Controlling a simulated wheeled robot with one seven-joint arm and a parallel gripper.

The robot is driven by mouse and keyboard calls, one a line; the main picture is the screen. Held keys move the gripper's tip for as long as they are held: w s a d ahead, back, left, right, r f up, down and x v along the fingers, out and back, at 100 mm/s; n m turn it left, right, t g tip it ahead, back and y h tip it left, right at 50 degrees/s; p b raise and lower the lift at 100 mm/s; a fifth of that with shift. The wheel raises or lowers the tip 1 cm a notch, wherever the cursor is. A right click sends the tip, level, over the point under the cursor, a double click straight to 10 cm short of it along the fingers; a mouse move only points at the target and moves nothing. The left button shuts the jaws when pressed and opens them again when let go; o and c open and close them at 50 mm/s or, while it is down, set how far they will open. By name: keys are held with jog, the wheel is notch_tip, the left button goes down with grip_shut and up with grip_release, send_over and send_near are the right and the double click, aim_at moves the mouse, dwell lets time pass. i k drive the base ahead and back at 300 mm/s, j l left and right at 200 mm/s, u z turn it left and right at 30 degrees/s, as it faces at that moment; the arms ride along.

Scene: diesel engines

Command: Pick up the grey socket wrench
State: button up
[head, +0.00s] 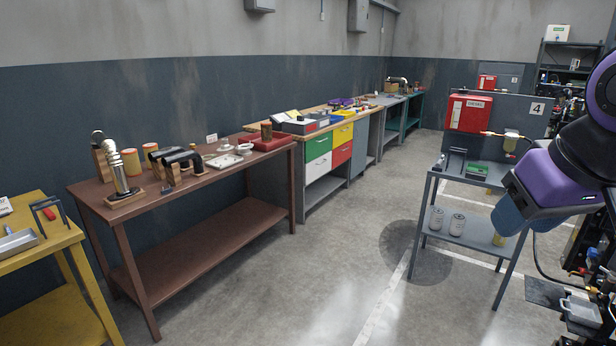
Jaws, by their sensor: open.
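I cannot make out a grey socket wrench for certain in the head view. Small tools and parts lie on the workbenches, but they are too small or too far to name. My arm, purple, black and blue, comes in at the right edge. My gripper's fingers do not show, so its place relative to the wrench cannot be seen.
A brown table (215,249) bears a metal pipe (112,160), filters and a red tray (268,142). A yellow table (50,252) stands at left. The floor between is clear.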

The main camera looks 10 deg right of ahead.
aim_at(439, 163)
jog(key=i+z, duration=0.35)
jog(key=i, duration=0.25)
jog(key=i+j+z, duration=0.3)
jog(key=i, duration=0.25)
jog(key=i+l, duration=0.15)
jog(key=i, duration=0.45)
jog(key=i+l, duration=0.1)
jog(key=i, duration=0.5)
jog(key=i+l+z, duration=0.1)
jog(key=i, duration=0.45)
jog(key=i+l+u, duration=0.25)
jog(key=i+l, duration=0.2)
jog(key=i+l+u, duration=0.3)
jog(key=i+l, duration=0.25)
